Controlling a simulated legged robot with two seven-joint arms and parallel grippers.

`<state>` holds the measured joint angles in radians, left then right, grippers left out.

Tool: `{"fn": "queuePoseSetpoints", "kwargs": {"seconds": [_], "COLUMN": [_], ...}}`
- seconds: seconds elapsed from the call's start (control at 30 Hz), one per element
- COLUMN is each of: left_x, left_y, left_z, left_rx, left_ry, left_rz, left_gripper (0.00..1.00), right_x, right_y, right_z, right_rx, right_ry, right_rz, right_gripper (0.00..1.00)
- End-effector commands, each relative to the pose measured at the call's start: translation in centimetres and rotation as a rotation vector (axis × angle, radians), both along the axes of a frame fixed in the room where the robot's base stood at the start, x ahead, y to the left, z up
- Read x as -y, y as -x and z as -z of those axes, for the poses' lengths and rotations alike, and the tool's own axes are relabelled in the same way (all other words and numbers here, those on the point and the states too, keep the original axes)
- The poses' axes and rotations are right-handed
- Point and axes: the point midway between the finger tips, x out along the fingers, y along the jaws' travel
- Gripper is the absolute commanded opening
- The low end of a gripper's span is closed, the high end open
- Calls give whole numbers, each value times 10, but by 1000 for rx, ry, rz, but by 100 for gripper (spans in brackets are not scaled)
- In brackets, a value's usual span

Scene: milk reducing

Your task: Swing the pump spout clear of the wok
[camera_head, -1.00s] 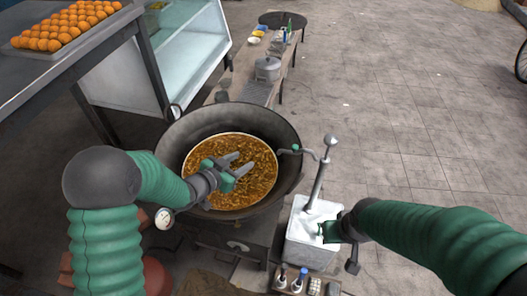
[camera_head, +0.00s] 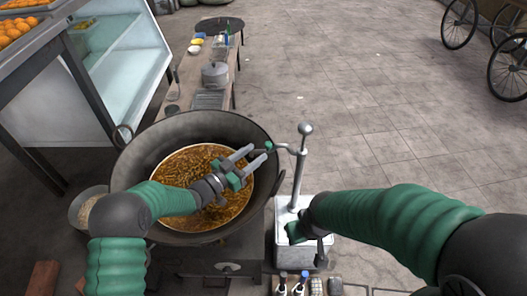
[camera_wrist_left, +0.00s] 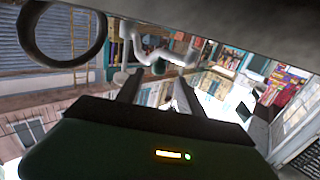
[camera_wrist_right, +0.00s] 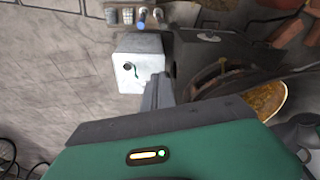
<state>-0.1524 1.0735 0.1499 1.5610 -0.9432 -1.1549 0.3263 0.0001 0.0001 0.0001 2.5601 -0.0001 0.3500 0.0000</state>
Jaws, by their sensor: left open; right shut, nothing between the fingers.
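The wok (camera_head: 135,160) is wide and dark, with brown food (camera_head: 180,165) inside. The grey pump (camera_head: 298,180) stands upright at its right, on a white box (camera_head: 283,252). Its thin curved spout (camera_head: 287,148) reaches left to the wok's right rim and has a green tip (camera_head: 267,146). My left gripper (camera_head: 259,153) is open over the wok's right side, fingertips close to the spout tip; contact is unclear. In the left wrist view, the pale pipe (camera_wrist_left: 150,53) lies just beyond the fingers. My right gripper (camera_wrist_right: 157,88) is shut and empty at the box, beside the pump.
A glass case (camera_head: 120,50) and a tray of orange balls (camera_head: 18,32) stand at the left. Small bottles (camera_head: 291,283) stand in front of the box.

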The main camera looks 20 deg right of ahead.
Motion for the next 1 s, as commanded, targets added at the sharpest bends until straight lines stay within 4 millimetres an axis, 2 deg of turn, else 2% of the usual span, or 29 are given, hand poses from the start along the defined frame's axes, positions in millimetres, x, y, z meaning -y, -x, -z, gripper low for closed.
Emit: {"fn": "queuePoseSetpoints", "kwargs": {"seconds": [0.1,0.2,0.53,0.87,1.0], "left_x": [22,34,36,37,37], "left_y": [-11,-16,-19,-19,-19], "left_z": [2,2,0,0,0], "left_rx": [2,1,-1,0,0], "left_ry": [-1,-4,-2,-4,-4], "left_rz": [1,0,-1,-2,-1], "left_gripper": [44,44,43,0,0], "right_x": [0,0,0,0,0], "right_y": [0,0,0,0,0], "right_z": [8,9,9,9,9], "right_rx": [0,0,0,0,0], "right_ry": [0,0,0,0,0], "right_rz": [0,0,0,0,0], "right_gripper": [0,0,0,0,0]}}
